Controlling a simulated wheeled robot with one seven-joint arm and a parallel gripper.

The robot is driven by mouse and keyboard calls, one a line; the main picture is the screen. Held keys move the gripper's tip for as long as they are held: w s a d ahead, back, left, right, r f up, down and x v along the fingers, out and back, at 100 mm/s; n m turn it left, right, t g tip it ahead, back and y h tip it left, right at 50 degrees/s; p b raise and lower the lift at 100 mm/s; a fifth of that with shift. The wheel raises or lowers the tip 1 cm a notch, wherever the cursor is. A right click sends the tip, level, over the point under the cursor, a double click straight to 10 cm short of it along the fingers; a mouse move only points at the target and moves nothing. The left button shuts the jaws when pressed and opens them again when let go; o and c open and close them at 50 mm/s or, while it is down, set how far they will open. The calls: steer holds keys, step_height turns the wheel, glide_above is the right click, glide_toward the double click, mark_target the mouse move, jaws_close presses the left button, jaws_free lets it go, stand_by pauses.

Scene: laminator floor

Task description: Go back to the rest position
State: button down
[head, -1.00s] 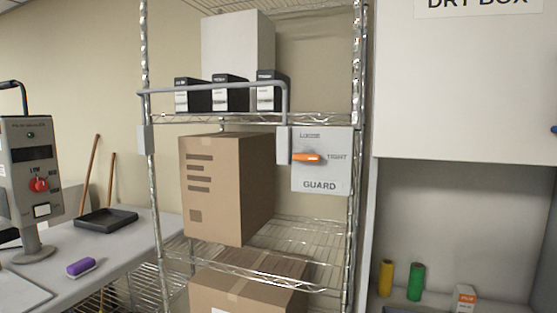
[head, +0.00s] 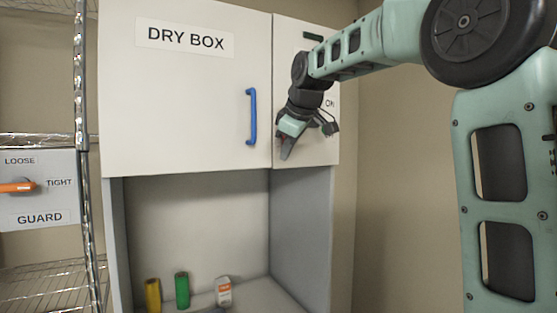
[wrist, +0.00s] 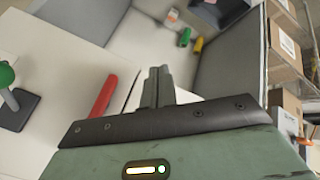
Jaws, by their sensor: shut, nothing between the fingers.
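My gripper (head: 286,152) hangs from my arm in front of the narrow right panel of the dry box (head: 117,100), its fingers pointing down. The fingers are together and empty. In the wrist view my gripper (wrist: 158,78) also shows closed fingers with nothing between them. A green knob (wrist: 7,74) on a dark base shows at the left edge. My arm hides part of the panel and its label.
The dry box door has a blue handle (head: 252,117). On the lower shelf stand a yellow roll (head: 153,295), a green roll (head: 182,290) and a small white-orange box (head: 224,292). The guard plate (head: 40,207) with its orange lever is on the wire rack. Beige wall lies right.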

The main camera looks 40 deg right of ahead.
steer(key=s+d+r+b, duration=0.1)
steer(key=s+d+r, duration=0.1)
steer(key=s+r, duration=0.2)
step_height(320, 180, up, 2)
steer(key=shift+d+r+b, duration=0.1)
steer(key=shift+d+b, duration=0.15)
steer(key=shift+b, duration=0.05)
steer(key=shift+s, duration=0.1)
steer(key=s+a+f+g+y+b, duration=0.2)
steer(key=s+a+f+b, duration=0.1)
steer(key=a+f, duration=1.1)
steer(key=s+a+f+g+y+b, duration=0.1)
steer(key=s+a+f+g+b, duration=0.15)
steer(key=a+f, duration=1.1)
steer(key=s+a+f+g+b, duration=0.1)
steer(key=s+a+f, duration=0.2)
steer(key=s+f, duration=0.7)
steer(key=s+a+f+n+g+b, duration=0.1)
steer(key=s+a+f+b, duration=0.1)
steer(key=s+f, duration=0.9)
steer(key=shift+s+a+g+h, duration=0.4)
steer(key=shift+s+a, duration=0.2)
steer(key=shift+s, duration=0.3)
